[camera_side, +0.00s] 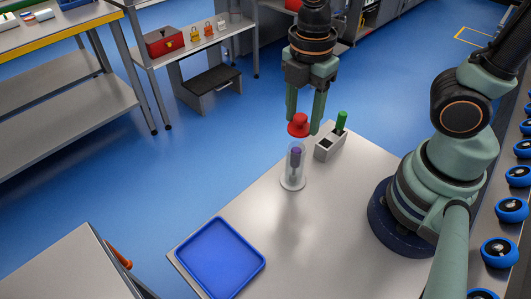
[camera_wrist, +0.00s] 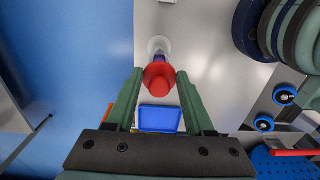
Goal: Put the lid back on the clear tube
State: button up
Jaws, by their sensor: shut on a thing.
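A clear tube (camera_side: 302,164) stands upright on the grey bench, on a pale round foot, with a purple item (camera_side: 295,156) inside. A red lid (camera_side: 298,126) with a knob is held just above the tube's top. In the side view it looks roughly over the tube; I cannot tell whether it touches the rim. My gripper (camera_side: 305,122) points down with its green fingers shut on the lid. In the wrist view my gripper (camera_wrist: 161,82) has the red lid (camera_wrist: 159,77) between its fingertips, and the lid hides part of the clear tube (camera_wrist: 159,45).
A grey block (camera_side: 324,149) with square openings stands behind the tube, with a green rod (camera_side: 341,121) upright in it. A blue tray (camera_side: 220,256) lies at the bench's near left corner. The bench between tray and tube is clear.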

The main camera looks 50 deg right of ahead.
aim_at(301, 131)
jog(key=shift+f, duration=2.05)
jog(key=shift+f, duration=0.2)
dwell(0.4)
jog(key=o, duration=1.6)
jog(key=shift+r, duration=0.15)
jog(key=shift+r, duration=3.4)
jog(key=shift+c, duration=0.4)
grip_shut()
